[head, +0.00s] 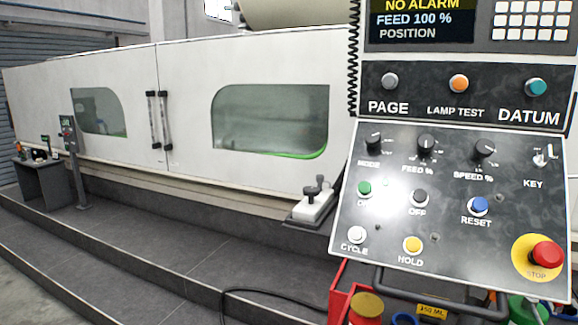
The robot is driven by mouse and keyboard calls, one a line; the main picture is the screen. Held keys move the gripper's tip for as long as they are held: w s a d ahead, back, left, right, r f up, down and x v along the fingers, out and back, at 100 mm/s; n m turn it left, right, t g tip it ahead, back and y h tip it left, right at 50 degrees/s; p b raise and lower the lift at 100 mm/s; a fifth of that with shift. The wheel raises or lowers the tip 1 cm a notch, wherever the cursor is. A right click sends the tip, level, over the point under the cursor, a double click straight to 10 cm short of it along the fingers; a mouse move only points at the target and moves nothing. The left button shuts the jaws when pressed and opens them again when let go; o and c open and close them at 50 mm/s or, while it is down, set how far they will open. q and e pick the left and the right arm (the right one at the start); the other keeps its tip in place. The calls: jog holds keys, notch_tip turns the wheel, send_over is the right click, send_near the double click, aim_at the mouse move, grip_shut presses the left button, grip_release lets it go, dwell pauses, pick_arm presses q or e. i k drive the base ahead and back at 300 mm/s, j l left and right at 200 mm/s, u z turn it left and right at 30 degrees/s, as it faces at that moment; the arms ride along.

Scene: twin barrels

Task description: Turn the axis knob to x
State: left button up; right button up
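No knob with a readable axis label shows in the head view. The control panel (455,215) has three black knobs in a row: the MODE knob (374,141), the FEED % knob (426,143) and the SPEED % knob (484,150). A small white box (312,208) with black knob-like parts (311,190) on top sits on a dark ledge left of the panel; its markings are too small to read. Neither of my grippers is in view.
The panel also has a KEY switch (543,156), several coloured buttons and a red STOP button (546,254). A screen (425,20) is above. A red container (342,290) and bottles stand below. Dark steps (150,255) run along the white machine (190,100).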

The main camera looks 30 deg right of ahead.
aim_at(320, 178)
jog(key=i+j+u, duration=0.2)
jog(key=i, duration=1.25)
jog(key=i+z, duration=0.25)
jog(key=z, duration=0.2)
jog(key=i+j+z, duration=0.2)
jog(key=z, duration=0.25)
jog(key=i+j+z, duration=0.2)
jog(key=z, duration=0.2)
